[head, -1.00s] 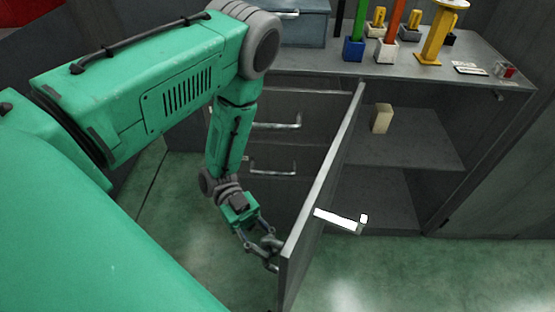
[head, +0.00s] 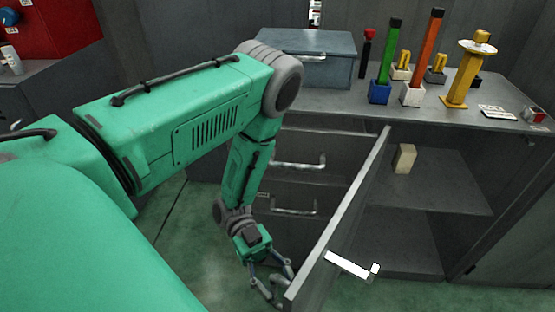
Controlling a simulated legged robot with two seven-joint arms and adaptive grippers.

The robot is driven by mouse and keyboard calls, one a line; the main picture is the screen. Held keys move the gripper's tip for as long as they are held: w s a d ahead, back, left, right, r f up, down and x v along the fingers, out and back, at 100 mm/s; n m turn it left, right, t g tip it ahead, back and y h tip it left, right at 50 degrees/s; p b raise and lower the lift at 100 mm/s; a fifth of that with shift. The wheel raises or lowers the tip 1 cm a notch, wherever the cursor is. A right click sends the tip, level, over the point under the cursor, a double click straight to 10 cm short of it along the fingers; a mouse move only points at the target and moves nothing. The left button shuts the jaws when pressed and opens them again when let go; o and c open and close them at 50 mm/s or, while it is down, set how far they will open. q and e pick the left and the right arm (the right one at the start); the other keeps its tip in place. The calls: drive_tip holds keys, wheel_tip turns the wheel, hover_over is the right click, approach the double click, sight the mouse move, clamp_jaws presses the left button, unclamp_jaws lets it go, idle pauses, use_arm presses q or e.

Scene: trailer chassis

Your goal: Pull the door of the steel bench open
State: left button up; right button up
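The steel bench (head: 325,104) stands ahead with drawers on its left side and an open compartment on its right. Its grey door (head: 345,215) stands swung out toward me, showing the shelf inside. A white handle (head: 350,265) is on the door's right face. My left gripper (head: 279,287) is low at the door's left face, beside its near edge. Its fingers look spread, with nothing visible between them. I cannot tell whether a finger touches the door. My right gripper is out of view.
A beige block (head: 404,158) sits on the inner shelf (head: 430,185). On the bench top are a blue-grey toolbox (head: 310,65), a green-handled tool (head: 388,60), an orange-handled tool (head: 425,55) and a yellow stand (head: 465,75). A red box (head: 50,35) is at far left.

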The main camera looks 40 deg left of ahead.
use_arm(q)
drive_tip(key=shift+s, duration=0.15)
drive_tip(key=v, duration=1.2)
drive_tip(key=shift+a+r, duration=0.1)
idle(0.3)
